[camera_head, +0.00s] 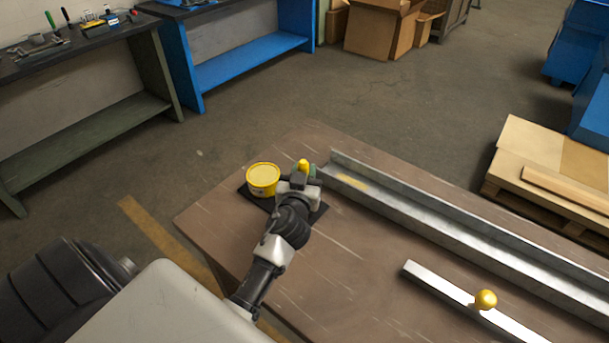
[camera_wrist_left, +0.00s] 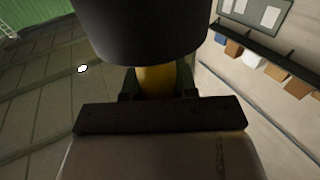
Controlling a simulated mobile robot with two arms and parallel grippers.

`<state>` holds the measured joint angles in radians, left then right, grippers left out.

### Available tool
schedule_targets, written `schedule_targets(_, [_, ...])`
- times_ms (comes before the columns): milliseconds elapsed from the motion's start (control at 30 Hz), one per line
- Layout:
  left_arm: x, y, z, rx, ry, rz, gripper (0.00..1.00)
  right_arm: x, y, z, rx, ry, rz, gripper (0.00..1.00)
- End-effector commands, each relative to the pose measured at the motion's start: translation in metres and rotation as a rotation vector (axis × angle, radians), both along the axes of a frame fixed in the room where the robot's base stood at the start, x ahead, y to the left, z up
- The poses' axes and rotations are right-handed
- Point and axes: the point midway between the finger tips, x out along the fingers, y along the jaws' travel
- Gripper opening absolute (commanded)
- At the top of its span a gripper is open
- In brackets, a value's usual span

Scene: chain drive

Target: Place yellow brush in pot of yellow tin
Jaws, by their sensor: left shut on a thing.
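The yellow tin (camera_head: 263,179) stands upright on a dark mat (camera_head: 250,198) near the table's far left corner. My left gripper (camera_head: 304,176) is just right of the tin, shut on the yellow brush (camera_head: 304,164); only a short yellow part shows above the fingers. In the left wrist view, the gripper (camera_wrist_left: 158,85) holds a yellow piece of the brush (camera_wrist_left: 156,79) between its fingers. A large dark round thing (camera_wrist_left: 140,35) fills the top there; I cannot tell whether it belongs to the brush. My right gripper is not in view.
A long metal channel (camera_head: 440,225) lies across the table (camera_head: 340,280) to the right. A metal bar (camera_head: 440,284) with a yellow ball (camera_head: 486,299) lies in front of it. Between the gripper and the bar the tabletop is clear. Workbenches and boxes stand beyond.

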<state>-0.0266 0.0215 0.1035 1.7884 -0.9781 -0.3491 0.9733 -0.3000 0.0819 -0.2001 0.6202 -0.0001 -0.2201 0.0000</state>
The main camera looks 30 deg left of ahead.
Motion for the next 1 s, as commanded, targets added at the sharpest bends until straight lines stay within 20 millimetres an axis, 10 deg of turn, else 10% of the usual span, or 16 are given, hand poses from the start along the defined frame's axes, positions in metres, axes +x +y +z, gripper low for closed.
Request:
schedule_targets(433, [0.0002,-0.0001,-0.0088,-0.001,-0.002,-0.001,0.04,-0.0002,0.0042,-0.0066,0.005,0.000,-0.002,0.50])
schedule_targets(467, [0.0001,0.0000,-0.0070,-0.001,-0.002,-0.001,0.32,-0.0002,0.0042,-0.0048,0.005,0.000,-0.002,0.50])
schedule_targets(600, [0.0001,0.0000,-0.0068,-0.001,-0.001,-0.001,0.53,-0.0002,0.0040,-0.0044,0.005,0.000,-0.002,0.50])
schedule_targets(1000, [-0.0046,-0.0022,-0.0053,-0.001,0.001,-0.001,0.53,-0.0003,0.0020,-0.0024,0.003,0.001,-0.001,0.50])
